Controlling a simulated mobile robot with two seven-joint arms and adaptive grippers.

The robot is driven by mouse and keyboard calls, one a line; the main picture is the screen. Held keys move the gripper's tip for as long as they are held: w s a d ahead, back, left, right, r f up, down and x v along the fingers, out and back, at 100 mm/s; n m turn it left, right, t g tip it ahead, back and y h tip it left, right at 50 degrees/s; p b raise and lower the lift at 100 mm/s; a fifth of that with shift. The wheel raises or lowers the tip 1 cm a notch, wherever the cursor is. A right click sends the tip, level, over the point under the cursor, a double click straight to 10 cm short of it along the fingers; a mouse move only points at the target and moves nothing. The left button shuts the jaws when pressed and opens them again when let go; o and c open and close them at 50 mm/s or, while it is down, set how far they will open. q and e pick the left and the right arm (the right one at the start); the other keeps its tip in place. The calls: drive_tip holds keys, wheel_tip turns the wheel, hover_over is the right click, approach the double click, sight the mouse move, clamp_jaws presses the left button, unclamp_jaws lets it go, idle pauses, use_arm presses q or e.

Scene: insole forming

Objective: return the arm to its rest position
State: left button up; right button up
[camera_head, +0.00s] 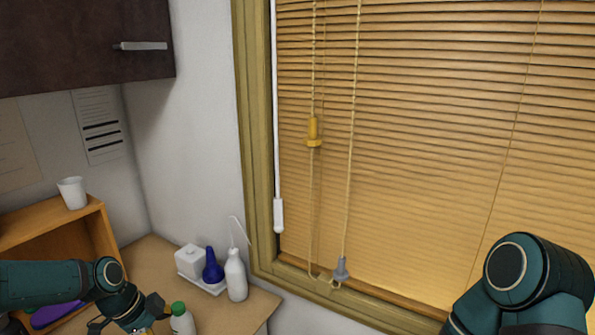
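My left arm comes in from the left edge, low over the counter. My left gripper (130,322) is at the bottom edge, in front of the wooden shelf box and just left of a green-capped bottle (181,318). Its fingers look spread apart; a small pale and yellow patch shows between them, and I cannot tell what it is. The lower part of this gripper is near the frame edge. My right arm (520,280) shows at the bottom right as a bent dark-green joint in front of the window blind. My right gripper is outside the view.
A wooden box (105,232) with a white cup (72,192) on top stands at left, a purple item (55,313) low in it. A white tray with a blue bottle (212,266) and a white wash bottle (236,276) stand near the window (420,140). A dark cabinet (85,40) hangs above.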

use_arm(q)
drive_tip(key=s+d+f+n+h+b, duration=0.1)
drive_tip(key=s+d+f+n+b, duration=0.1)
drive_tip(key=d+f+n, duration=0.4)
drive_tip(key=s+d+f+n+b, duration=0.2)
drive_tip(key=d+f+b, duration=0.1)
drive_tip(key=d+f, duration=0.65)
drive_tip(key=s+d+f+n+y+b, duration=0.1)
drive_tip(key=s+d+f+n+b, duration=0.2)
drive_tip(key=s+f+n, duration=0.5)
wheel_tip(320, 180, down, 5)
drive_tip(key=shift+s+d+f+n+t+y, duration=0.1)
drive_tip(key=shift+s+d+n+t+y, duration=0.2)
drive_tip(key=shift+s, duration=0.45)
use_arm(e)
wheel_tip(320, 180, down, 9)
drive_tip(key=shift+s+a, duration=0.15)
drive_tip(key=shift+s, duration=0.25)
use_arm(q)
drive_tip(key=shift+a, duration=0.1)
